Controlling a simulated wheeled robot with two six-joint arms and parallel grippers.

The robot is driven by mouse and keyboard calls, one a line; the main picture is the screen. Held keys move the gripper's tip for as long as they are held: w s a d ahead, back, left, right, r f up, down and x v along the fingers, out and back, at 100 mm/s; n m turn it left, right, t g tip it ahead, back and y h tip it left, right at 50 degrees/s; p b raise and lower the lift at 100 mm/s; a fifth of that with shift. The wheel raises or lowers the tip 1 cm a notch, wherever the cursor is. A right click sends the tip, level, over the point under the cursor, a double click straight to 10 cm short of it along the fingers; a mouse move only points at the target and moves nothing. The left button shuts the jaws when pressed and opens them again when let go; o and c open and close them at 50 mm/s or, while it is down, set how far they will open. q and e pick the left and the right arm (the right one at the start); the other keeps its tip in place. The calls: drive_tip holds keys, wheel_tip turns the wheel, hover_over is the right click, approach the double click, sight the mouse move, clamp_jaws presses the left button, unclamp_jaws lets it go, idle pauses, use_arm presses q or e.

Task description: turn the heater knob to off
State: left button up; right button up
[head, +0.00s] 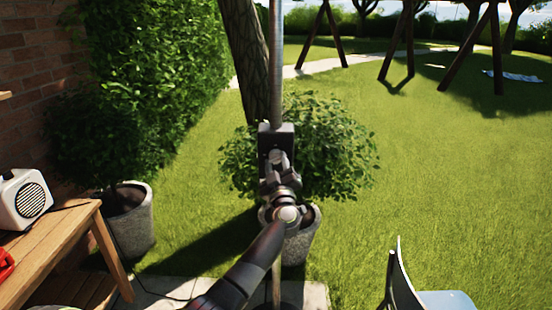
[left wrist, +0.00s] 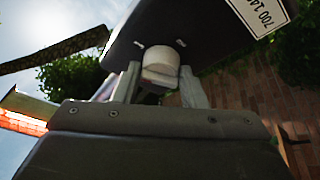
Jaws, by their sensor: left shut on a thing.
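The heater is a tall grey pole (head: 276,60) with a dark control box (head: 290,131) on it. In the left wrist view the dark box (left wrist: 215,25) fills the top, with a pale round knob (left wrist: 160,58) on its face. My left gripper (head: 277,160) is at the front of the box. Its two fingers stand on either side of the knob in the left wrist view, shut on it. In the head view the gripper hides the knob. The knob's markings cannot be read. My right gripper is in neither view.
A wooden table (head: 50,250) with a white radio (head: 24,198) stands at the left. A potted bush (head: 325,150) is behind the heater. A chair (head: 440,298) is at the lower right. An orange-glowing bar (left wrist: 22,122) shows in the left wrist view.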

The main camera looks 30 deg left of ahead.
use_arm(q)
drive_tip(key=n+g+p, duration=0.1)
drive_tip(key=n, duration=0.1)
drive_tip(key=n+g+y+p, duration=0.1)
drive_tip(key=n, duration=0.2)
drive_tip(key=shift+d+r+p, duration=0.15)
drive_tip(key=shift+p, duration=0.15)
drive_tip(key=n+g+p, duration=0.2)
drive_tip(key=n, duration=0.2)
drive_tip(key=shift+w, duration=0.1)
drive_tip(key=n+g+p, duration=0.1)
drive_tip(key=n+p, duration=0.1)
drive_tip(key=n, duration=0.2)
drive_tip(key=shift+d+r+n+h+p, duration=0.1)
drive_tip(key=shift+n+h+p, duration=0.2)
drive_tip(key=shift+n+p, duration=0.1)
drive_tip(key=shift+n+g+h+p, duration=0.3)
drive_tip(key=shift+n+g+p, duration=0.25)
drive_tip(key=shift+n, duration=0.45)
drive_tip(key=o, duration=1)
drive_tip(key=shift+c, duration=0.2)
drive_tip(key=b+v, duration=0.4)
drive_tip(key=v, duration=1.3)
drive_tip(key=shift+b, duration=0.3)
